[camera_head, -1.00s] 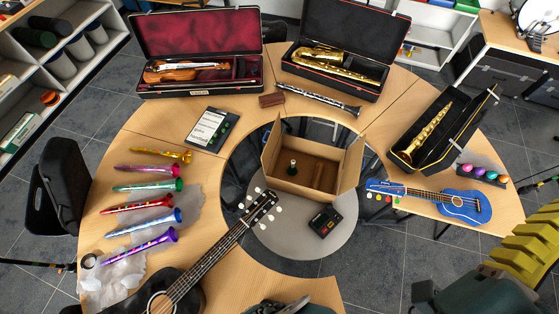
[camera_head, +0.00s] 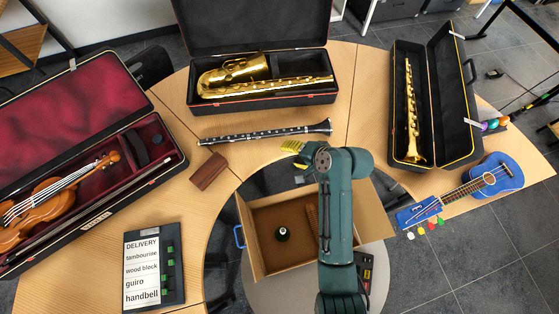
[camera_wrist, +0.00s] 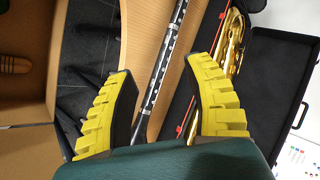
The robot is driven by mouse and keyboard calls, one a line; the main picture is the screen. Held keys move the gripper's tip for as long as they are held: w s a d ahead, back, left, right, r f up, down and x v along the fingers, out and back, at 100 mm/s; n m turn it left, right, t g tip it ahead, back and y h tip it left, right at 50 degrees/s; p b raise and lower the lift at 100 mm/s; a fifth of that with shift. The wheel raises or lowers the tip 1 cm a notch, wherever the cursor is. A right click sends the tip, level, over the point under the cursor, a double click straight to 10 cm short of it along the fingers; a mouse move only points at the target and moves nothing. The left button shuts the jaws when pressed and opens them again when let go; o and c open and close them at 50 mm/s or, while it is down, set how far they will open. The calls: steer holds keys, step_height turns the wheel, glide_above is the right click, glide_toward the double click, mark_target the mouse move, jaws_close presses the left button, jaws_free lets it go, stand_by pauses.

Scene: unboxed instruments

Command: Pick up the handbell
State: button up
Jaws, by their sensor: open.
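A small dark upright object with a pale ring, which may be the handbell (camera_head: 282,234), stands in the open cardboard box (camera_head: 262,269) in the head view. I cannot make out a bell shape from above. My gripper (camera_head: 293,148) is beyond the box's far edge, near the black clarinet (camera_head: 265,134), and apart from the dark object. In the wrist view my yellow-fingered gripper (camera_wrist: 160,68) is open and empty, with the clarinet showing beyond and between the fingers. My arm hides part of the box's right side.
A striped wooden piece (camera_wrist: 14,65) also lies in the box. A saxophone case (camera_head: 262,98), a violin case (camera_head: 100,215), a narrow brass-instrument case (camera_head: 440,150), a blue ukulele (camera_head: 490,180), a brown block (camera_head: 209,171) and a delivery-list board (camera_head: 153,270) surround it on the ring table.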

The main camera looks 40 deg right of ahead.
steer(key=s+a+f+m+g+y+b, duration=0.1)
steer(key=s+f+m+y+b, duration=0.15)
steer(key=s+f, duration=0.6)
steer(key=s+a+f+m+g+y+b, duration=0.1)
steer(key=s+f+m+b, duration=0.25)
steer(key=f, duration=1.05)
steer(key=m+t+y+b, duration=0.1)
steer(key=m+y+b, duration=0.2)
steer(key=m+b, duration=0.25)
glide_toward(284, 232)
steer(key=w+r, duration=0.1)
steer(key=shift+m, duration=0.35)
steer(key=w+a+f+b, duration=0.1)
steer(key=a+f+b, duration=0.1)
steer(key=f, duration=0.1)
steer(key=w+a+f+b, duration=0.2)
steer(key=f, duration=0.2)
steer(key=w+a+f+b, duration=0.1)
steer(key=a+f+b, duration=0.1)
steer(key=f, duration=0.2)
steer(key=shift+w+b, duration=0.3)
steer(key=shift+w, duration=0.05)
steer(key=shift+s, duration=0.1)
steer(key=shift+c, duration=0.3)
jaws_close()
